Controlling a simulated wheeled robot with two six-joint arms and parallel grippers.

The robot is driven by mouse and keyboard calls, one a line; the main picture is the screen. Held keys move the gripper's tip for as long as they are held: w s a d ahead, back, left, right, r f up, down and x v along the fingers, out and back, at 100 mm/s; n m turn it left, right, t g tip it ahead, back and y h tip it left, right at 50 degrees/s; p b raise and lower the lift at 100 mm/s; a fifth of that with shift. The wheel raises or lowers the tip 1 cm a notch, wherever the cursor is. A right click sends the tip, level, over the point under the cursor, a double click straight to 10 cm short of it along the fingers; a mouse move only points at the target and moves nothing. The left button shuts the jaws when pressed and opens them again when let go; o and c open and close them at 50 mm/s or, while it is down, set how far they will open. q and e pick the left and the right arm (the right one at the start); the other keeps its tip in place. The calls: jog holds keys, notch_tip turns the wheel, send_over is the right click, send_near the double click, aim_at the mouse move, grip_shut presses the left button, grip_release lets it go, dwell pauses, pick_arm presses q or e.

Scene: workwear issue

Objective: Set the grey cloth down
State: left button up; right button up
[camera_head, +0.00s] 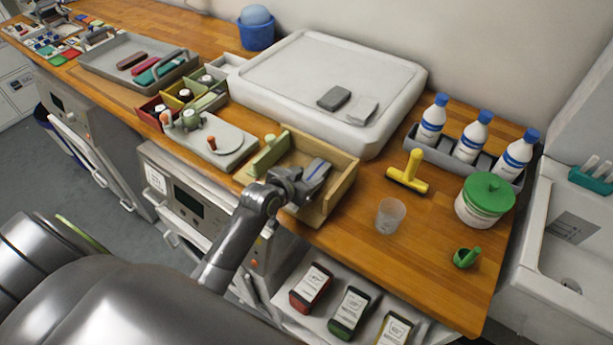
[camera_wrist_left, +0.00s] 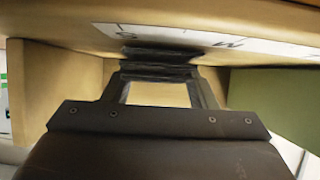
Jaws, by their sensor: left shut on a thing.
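My left gripper (camera_head: 300,182) reaches into the wooden box (camera_head: 342,186) at the counter's front edge. It is shut on a flat grey thing (camera_head: 317,170), which looks like the grey cloth. In the left wrist view, dark folded layers of this cloth (camera_wrist_left: 160,54) show between the fingertips (camera_wrist_left: 158,72), close to a pale strip with printed letters. The box walls stand around the gripper. I cannot tell whether the cloth touches the box floor. A dark grey folded cloth (camera_head: 333,98) and a lighter grey one (camera_head: 361,111) lie on the white tray (camera_head: 290,60). My right gripper is not in view.
A green divider (camera_head: 268,155) stands in the box's left part. A grey plate with knobs (camera_head: 222,148) is left of it. A yellow-handled tool (camera_head: 408,172), a clear cup (camera_head: 390,215) and a green-lidded tub (camera_head: 484,198) stand to the right. Clear counter lies around the cup.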

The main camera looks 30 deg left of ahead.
pick_arm(q)
jog(key=o, duration=0.9)
jog(key=shift+f, duration=0.1)
jog(key=shift+c, duration=0.2)
jog(key=shift+o, duration=0.5)
jog(key=b+v, duration=0.1)
jog(key=v, duration=1)
jog(key=shift+s+a+r, duration=0.1)
jog(key=shift+s+r, duration=0.25)
jog(key=shift+s, duration=0.15)
